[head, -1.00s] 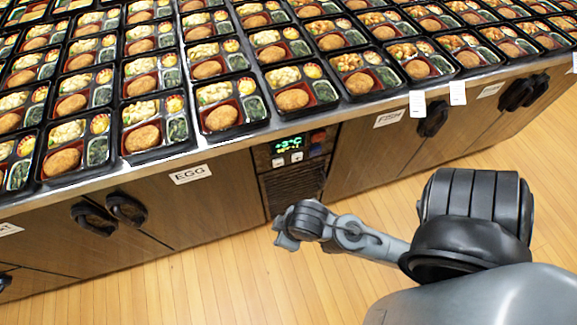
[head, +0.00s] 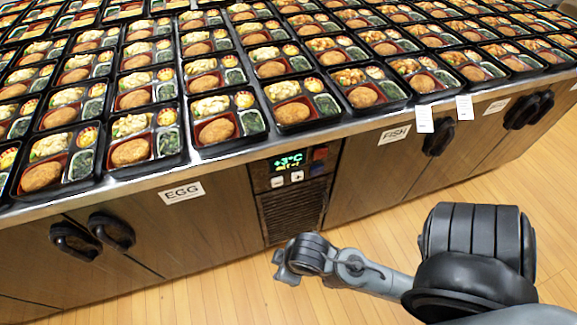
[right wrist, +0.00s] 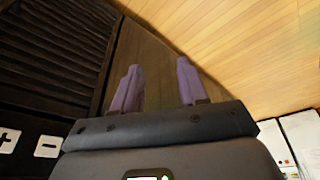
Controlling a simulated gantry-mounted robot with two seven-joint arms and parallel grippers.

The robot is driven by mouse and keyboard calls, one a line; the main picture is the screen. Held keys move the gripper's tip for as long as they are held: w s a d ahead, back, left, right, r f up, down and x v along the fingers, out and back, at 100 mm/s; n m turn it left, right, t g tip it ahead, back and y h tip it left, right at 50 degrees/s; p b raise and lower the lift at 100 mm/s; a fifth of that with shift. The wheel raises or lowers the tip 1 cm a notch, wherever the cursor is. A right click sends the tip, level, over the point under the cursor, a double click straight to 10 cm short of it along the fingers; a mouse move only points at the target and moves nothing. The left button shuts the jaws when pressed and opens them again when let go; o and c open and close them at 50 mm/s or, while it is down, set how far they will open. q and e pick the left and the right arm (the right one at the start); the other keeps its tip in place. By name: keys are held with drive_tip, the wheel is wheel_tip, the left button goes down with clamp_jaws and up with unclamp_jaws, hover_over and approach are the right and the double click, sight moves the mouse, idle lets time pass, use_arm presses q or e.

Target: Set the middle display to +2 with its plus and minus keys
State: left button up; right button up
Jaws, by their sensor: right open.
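The middle display (head: 289,161) is on the dark control panel in the counter front. It glows green and appears to read +3°C, with a smaller yellowish line below. The white minus key (head: 277,181) and plus key (head: 297,176) sit under it. In the right wrist view the plus key (right wrist: 6,141) and minus key (right wrist: 46,146) are at the left edge, off to the side of the fingers. My right gripper (head: 284,267) is below the panel, apart from the keys. Its two fingers (right wrist: 157,85) are open and empty. My left gripper is not in view.
A dark vent grille (head: 292,212) lies below the keys. A red button (head: 320,153) and a blue button (head: 317,169) are right of the display. Bento trays cover the counter above. Cabinet doors with black handles (head: 112,231) flank the panel. The wooden floor (head: 400,235) is clear.

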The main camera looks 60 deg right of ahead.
clamp_jaws()
idle(0.6)
idle(1.2)
